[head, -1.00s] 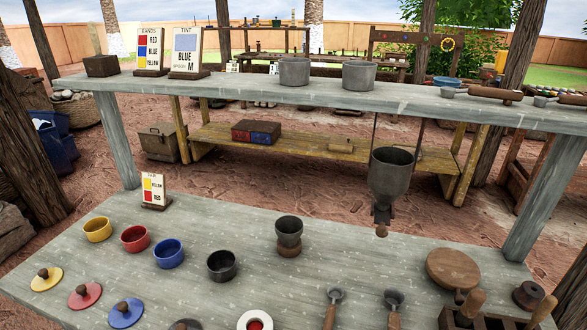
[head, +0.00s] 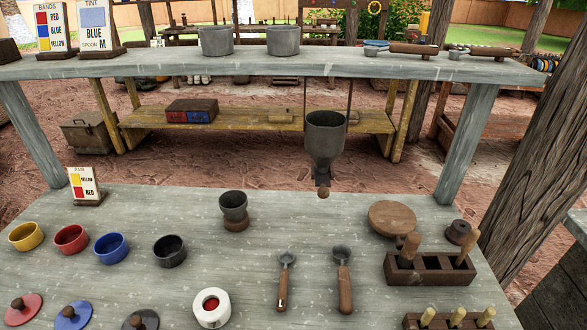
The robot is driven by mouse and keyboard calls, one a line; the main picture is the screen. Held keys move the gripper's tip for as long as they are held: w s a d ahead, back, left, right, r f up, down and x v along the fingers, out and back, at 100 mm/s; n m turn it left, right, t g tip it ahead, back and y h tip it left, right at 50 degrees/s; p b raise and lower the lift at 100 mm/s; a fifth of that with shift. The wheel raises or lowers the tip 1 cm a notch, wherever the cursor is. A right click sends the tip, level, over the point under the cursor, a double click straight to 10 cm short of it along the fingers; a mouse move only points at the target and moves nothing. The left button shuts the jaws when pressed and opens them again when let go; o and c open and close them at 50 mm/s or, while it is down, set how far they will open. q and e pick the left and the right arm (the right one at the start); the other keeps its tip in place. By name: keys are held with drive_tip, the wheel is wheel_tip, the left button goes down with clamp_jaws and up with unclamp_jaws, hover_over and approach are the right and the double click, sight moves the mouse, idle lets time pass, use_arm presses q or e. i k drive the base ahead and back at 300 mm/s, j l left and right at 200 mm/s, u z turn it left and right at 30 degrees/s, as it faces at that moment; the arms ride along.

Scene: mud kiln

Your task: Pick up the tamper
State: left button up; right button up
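I cannot tell for certain which thing is the tamper. A small dark round piece with a raised knob (head: 459,232) stands at the right of the lower grey table (head: 320,225). In front of it is a dark wooden rack (head: 430,276) with slots. Tools with wooden handles stand upright in it, one at the left (head: 410,246) and one at the right (head: 466,247); their lower ends are hidden. A flat round wooden disc (head: 393,216) lies behind the rack. Neither of my grippers shows in the head view.
Two spoons (head: 286,280) (head: 344,275) lie left of the rack. A second rack (head: 450,321) with several handles is at the bottom edge. Coloured bowls (head: 70,239) and lids stand left. A grey funnel (head: 325,140) hangs below the upper shelf (head: 260,66). A post (head: 535,140) rises right.

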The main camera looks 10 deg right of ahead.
sight(413, 240)
drive_tip(key=z, duration=1.3)
drive_tip(key=j+u, duration=0.1)
drive_tip(key=u, duration=0.3)
drive_tip(key=j+u, duration=0.15)
drive_tip(key=u, duration=0.3)
drive_tip(key=j+u, duration=0.15)
drive_tip(key=u, duration=0.25)
drive_tip(key=z, duration=1.45)
drive_tip(key=l+u, duration=0.35)
drive_tip(key=i+l+u, duration=0.1)
drive_tip(key=l+u, duration=0.55)
drive_tip(key=k+l, duration=0.05)
drive_tip(key=l, duration=0.05)
